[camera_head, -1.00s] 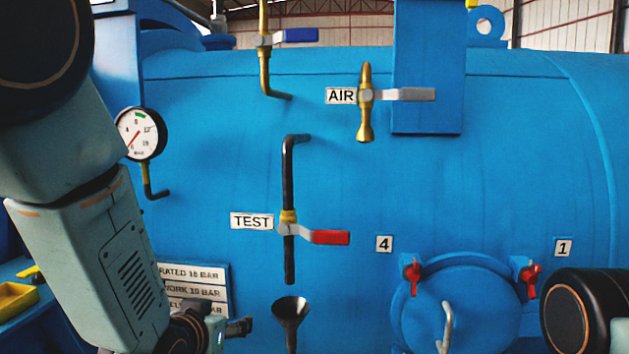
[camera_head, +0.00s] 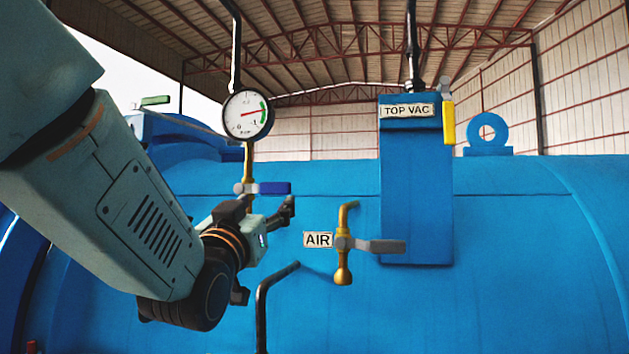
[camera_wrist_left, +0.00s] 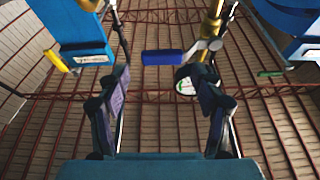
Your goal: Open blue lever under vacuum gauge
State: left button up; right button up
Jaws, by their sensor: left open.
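The vacuum gauge (camera_head: 247,114), a round white dial, sits high on a pipe in the head view. Below it the blue lever (camera_head: 273,188) points right from a grey valve on a brass pipe. My left gripper (camera_head: 284,212) is just below the lever, seen from the side. In the left wrist view the gripper (camera_wrist_left: 158,88) is open and empty. There the blue lever (camera_wrist_left: 163,57) shows just beyond the fingertips, lying across the gap between them. The gauge (camera_wrist_left: 186,84) is partly hidden by the right finger. My right gripper is not in view.
A brass AIR valve with a grey lever (camera_head: 380,246) is to the right. A blue TOP VAC box (camera_head: 415,190) with a yellow lever (camera_head: 448,122) stands further right. A black bent pipe (camera_head: 262,305) rises below the gripper. The blue tank wall (camera_head: 520,260) lies behind.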

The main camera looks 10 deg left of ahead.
aim_at(274, 183)
pick_arm(q)
jog(key=b, duration=0.1)
jog(key=r+b, duration=0.1)
jog(key=b, duration=0.1)
jog(key=shift+w+d+r+t, duration=0.1)
jog(key=shift+w+r+t, duration=0.2)
jog(key=shift+w+b, duration=0.3)
jog(key=shift+w, duration=0.1)
jog(key=shift+w+a+b, duration=0.25)
jog(key=shift+w+b, duration=0.1)
jog(key=shift+w, duration=0.05)
jog(key=p+x, duration=0.2)
jog(key=x, duration=0.1)
jog(key=shift+w+a+r, duration=0.15)
jog(key=shift+r, duration=0.25)
jog(key=shift+w+d+r, duration=0.3)
jog(key=shift+w+r, duration=0.05)
jog(key=shift+w, duration=0.05)
jog(key=shift+w+f, duration=0.1)
jog(key=shift+w, duration=0.2)
jog(key=shift+w+a+f, duration=0.1)
jog(key=shift+w+a, duration=0.05)
jog(key=shift+a, duration=0.05)
jog(key=c, duration=0.3)
jog(key=shift+d, duration=0.15)
jog(key=shift+c, duration=0.6)
jog(key=shift+r, duration=0.2)
grip_shut()
